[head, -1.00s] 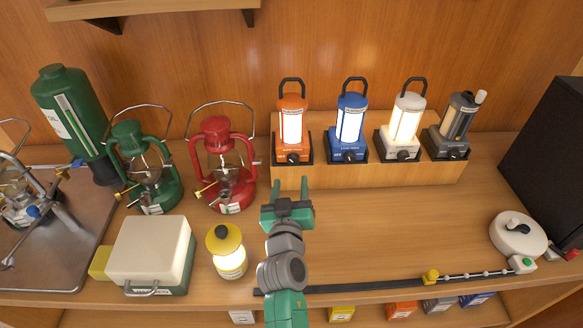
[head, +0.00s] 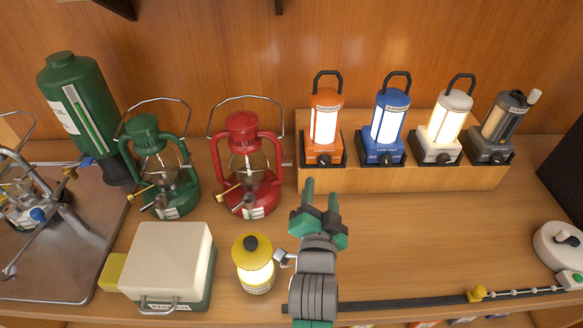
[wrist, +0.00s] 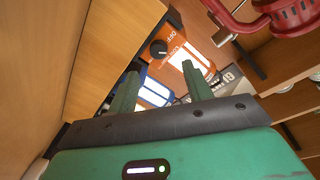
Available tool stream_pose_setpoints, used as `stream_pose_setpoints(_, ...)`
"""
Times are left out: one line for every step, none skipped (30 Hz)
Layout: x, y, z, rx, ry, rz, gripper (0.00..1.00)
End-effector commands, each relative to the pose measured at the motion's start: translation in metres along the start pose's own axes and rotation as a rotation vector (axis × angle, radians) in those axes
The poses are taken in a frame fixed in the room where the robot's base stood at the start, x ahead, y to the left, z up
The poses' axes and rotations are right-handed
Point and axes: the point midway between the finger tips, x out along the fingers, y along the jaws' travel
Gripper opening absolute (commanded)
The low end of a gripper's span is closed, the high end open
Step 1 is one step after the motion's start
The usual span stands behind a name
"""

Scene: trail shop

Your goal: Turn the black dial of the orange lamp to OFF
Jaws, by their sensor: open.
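The orange lamp (head: 325,122) stands lit on the wooden step, left-most of the row, with its black handle up. Its black dial (head: 324,159) is low on the front face. In the wrist view the orange lamp (wrist: 174,44) shows beyond the fingers, with the round black dial (wrist: 158,48) and white lettering beside it, which seems to include OFF. My gripper (head: 321,192) is open and empty, in front of and below the orange lamp, apart from it. In the wrist view my gripper's two green fingers (wrist: 163,82) are spread. The dial's pointer is too small to read.
A lit blue lamp (head: 386,128), a lit white lamp (head: 443,128) and a grey lamp (head: 496,128) stand to the right on the step (head: 420,180). A red lantern (head: 242,130) stands close on the left. A small yellow lantern (head: 253,262) is left of my arm.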

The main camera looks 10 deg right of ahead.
Motion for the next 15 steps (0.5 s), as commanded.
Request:
stream_pose_setpoints(0.001, 0.000, 0.000, 0.000, 0.000, 0.000, 0.50)
stream_pose_setpoints(0.003, 0.000, 0.000, -0.001, 0.000, 0.000, 0.50)
stream_pose_setpoints(0.007, 0.000, 0.000, 0.000, 0.000, 0.000, 0.50)
stream_pose_setpoints(0.012, 0.000, 0.000, 0.001, 0.001, 0.000, 0.50)
stream_pose_setpoints(0.017, 0.001, 0.000, 0.001, 0.000, 0.002, 0.50)
stream_pose_setpoints(0.026, 0.000, 0.000, 0.000, 0.001, 0.001, 0.50)
stream_pose_setpoints(0.032, 0.000, 0.000, 0.000, 0.002, 0.000, 0.50)
stream_pose_setpoints(0.038, 0.001, 0.001, 0.000, 0.001, 0.001, 0.50)
stream_pose_setpoints(0.046, 0.000, 0.001, -0.001, 0.001, 0.000, 0.50)
stream_pose_setpoints(0.051, 0.000, 0.001, -0.001, 0.001, 0.000, 0.50)
stream_pose_setpoints(0.056, 0.000, 0.000, -0.001, 0.001, 0.000, 0.50)
stream_pose_setpoints(0.062, 0.001, 0.001, -0.002, 0.000, 0.001, 0.50)
stream_pose_setpoints(0.066, 0.000, 0.001, -0.003, 0.001, 0.000, 0.50)
stream_pose_setpoints(0.070, 0.000, 0.001, -0.004, 0.000, 0.000, 0.50)
stream_pose_setpoints(0.073, 0.000, 0.001, -0.004, 0.000, -0.001, 0.50)
